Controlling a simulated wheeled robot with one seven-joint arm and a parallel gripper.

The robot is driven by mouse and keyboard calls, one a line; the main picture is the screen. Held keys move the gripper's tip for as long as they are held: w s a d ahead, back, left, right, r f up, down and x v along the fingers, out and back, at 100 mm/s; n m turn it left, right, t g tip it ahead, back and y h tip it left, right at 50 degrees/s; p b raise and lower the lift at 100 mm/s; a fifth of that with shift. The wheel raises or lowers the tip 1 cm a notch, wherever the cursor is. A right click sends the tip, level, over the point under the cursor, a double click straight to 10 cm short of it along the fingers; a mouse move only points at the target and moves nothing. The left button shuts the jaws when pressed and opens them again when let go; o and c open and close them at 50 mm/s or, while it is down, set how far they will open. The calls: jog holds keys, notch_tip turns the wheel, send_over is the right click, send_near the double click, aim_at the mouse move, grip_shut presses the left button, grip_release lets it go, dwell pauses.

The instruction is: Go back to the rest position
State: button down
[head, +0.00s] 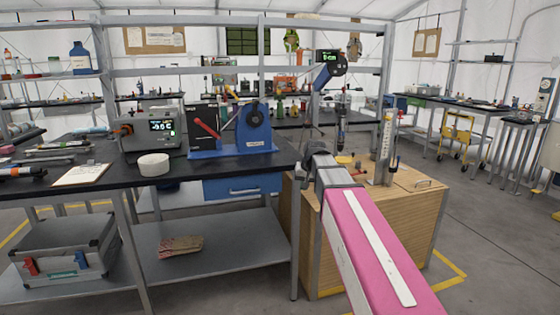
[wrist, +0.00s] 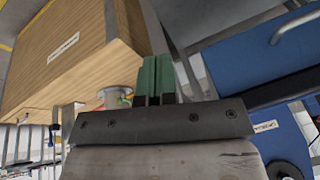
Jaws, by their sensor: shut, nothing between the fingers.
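My gripper shows in the wrist view as two dark green fingers (wrist: 156,80) side by side, with no object between them. In the head view my pink arm reaches forward from the lower right, and the wrist sits near the wooden cabinet's left edge. The fingers are hidden in the head view. In the wrist view the gripper is between the wooden cabinet (wrist: 60,45) on the left and a blue drawer (wrist: 240,62) on the right. I cannot tell whether it touches either.
The wooden cabinet (head: 405,222) stands right of the black-topped workbench (head: 110,188). A blue device (head: 252,128), a grey display box (head: 158,127) and a white roll (head: 153,165) stand on the bench. A yellow cart (head: 458,135) is at the back right. Open floor lies at the right.

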jog(key=s+d+f+g, duration=0.1)
jog(key=s+d+f, duration=0.2)
jog(key=s+f, duration=0.4)
jog(key=s+d+f+g+h, duration=0.1)
jog(key=s+d+f, duration=0.2)
jog(key=s+f, duration=0.4)
jog(key=s+d+f+g+h, duration=0.1)
jog(key=s+d+f, duration=0.2)
jog(key=s+f, duration=0.4)
notch_tip(320, 180, down, 6)
jog(key=shift+s+d+r, duration=0.25)
jog(key=shift+d, duration=0.05)
